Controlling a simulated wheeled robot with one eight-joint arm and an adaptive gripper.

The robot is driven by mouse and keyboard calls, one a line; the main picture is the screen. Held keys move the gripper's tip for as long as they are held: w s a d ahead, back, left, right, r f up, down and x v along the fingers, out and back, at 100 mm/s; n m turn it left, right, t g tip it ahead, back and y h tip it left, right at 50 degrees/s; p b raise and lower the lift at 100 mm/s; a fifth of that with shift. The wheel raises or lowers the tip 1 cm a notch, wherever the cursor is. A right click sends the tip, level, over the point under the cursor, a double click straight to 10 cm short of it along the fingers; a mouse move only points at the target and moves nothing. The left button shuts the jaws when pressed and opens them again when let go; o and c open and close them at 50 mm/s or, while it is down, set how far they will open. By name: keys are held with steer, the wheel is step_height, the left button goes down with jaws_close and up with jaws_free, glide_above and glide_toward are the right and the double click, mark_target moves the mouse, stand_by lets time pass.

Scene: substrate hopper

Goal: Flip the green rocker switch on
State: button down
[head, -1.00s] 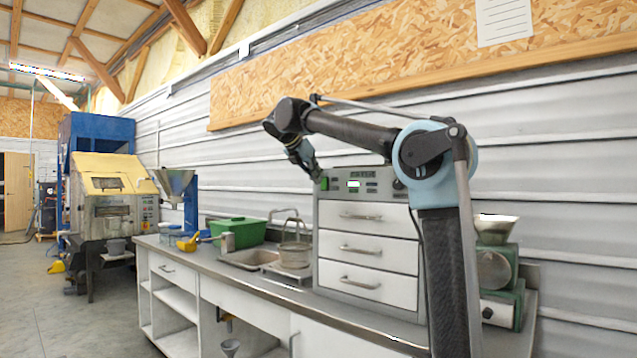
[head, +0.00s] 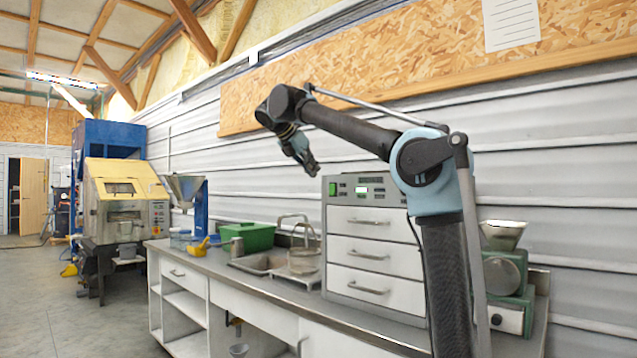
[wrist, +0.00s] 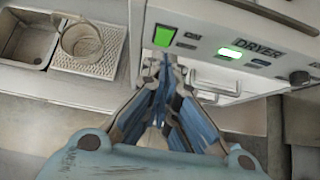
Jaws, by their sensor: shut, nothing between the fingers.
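The green rocker switch (head: 333,189) is at the left end of the control panel on top of the grey drawer unit. It also shows in the wrist view (wrist: 164,36) as a bright green rectangle with a small label beside it. I cannot tell its rocker position for sure. My gripper (head: 314,170) is shut and empty. In the head view it hangs above and left of the switch, apart from it. In the wrist view the closed fingertips (wrist: 168,62) appear just below the switch, which is unobstructed.
The panel, marked DRYER (wrist: 258,46), has a lit green display (head: 361,190) and several small buttons. A sink (wrist: 25,40) and a wire basket (wrist: 82,42) lie to its left. A green tub (head: 248,237) and a yellow scoop (head: 200,245) stand further left.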

steer(key=shift+w+d+r+v, duration=0.1)
steer(key=shift+r+v, duration=0.05)
steer(key=shift+v, duration=0.75)
steer(key=shift+w+d+r+v, duration=0.1)
steer(key=shift+r+v, duration=0.1)
steer(key=shift+v, duration=0.7)
steer(key=shift+w+d+r+v, duration=0.1)
steer(key=shift+r+v, duration=0.05)
steer(key=shift+v, duration=0.75)
steer(key=shift+s, duration=0.1)
